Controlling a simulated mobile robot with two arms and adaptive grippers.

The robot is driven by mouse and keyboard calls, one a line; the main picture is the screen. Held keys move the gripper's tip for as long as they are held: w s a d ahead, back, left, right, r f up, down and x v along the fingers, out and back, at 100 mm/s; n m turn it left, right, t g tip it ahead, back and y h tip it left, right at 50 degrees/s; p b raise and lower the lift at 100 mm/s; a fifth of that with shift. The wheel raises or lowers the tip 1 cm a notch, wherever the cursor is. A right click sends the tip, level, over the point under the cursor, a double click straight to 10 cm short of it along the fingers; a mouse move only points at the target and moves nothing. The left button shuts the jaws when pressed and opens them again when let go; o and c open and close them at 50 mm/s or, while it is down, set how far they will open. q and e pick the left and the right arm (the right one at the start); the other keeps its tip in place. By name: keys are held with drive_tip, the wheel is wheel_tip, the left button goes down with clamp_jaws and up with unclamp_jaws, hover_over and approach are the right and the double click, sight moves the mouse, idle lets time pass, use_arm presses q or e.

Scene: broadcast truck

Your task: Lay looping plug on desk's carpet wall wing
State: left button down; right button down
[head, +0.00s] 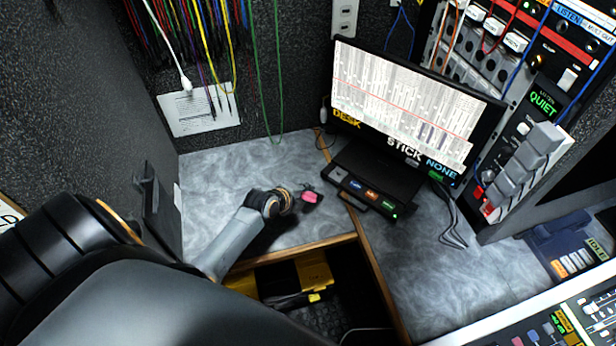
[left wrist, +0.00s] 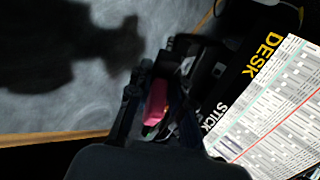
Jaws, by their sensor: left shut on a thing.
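The looping plug (head: 312,198) is a small pink and dark piece at the tip of my left gripper (head: 293,199). In the left wrist view the pink plug (left wrist: 155,101) sits between the two dark fingers of the gripper (left wrist: 157,88), which is shut on it. The plug's far end is partly hidden. The desk's carpet wall wing (head: 225,168) is the grey marbled top at the left, beside the dark carpeted wall. The gripper and plug are over its right part, near the front wooden edge. A shadow suggests they are above the surface. My right gripper is not in view.
A monitor (head: 400,105) and a black button box (head: 366,190) stand right of the plug. Patch cords (head: 222,50) hang at the back left. An open bay (head: 315,300) with yellow items lies below the wing's front edge. The wing's back left is clear.

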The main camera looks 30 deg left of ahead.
use_arm(q)
drive_tip(key=shift+w+d+f, duration=0.1)
drive_tip(key=shift+f, duration=0.6)
drive_tip(key=shift+s+f+b, duration=0.2)
drive_tip(key=shift+f+b, duration=0.1)
drive_tip(key=shift+b, duration=0.25)
drive_tip(key=shift+a+f, duration=0.1)
drive_tip(key=shift+a, duration=0.1)
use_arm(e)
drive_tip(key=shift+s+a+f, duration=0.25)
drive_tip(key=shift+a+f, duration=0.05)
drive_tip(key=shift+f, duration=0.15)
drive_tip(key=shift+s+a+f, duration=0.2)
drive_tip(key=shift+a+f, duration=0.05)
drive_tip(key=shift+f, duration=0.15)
use_arm(q)
drive_tip(key=shift+d, duration=0.1)
drive_tip(key=c, duration=1.4)
unclamp_jaws()
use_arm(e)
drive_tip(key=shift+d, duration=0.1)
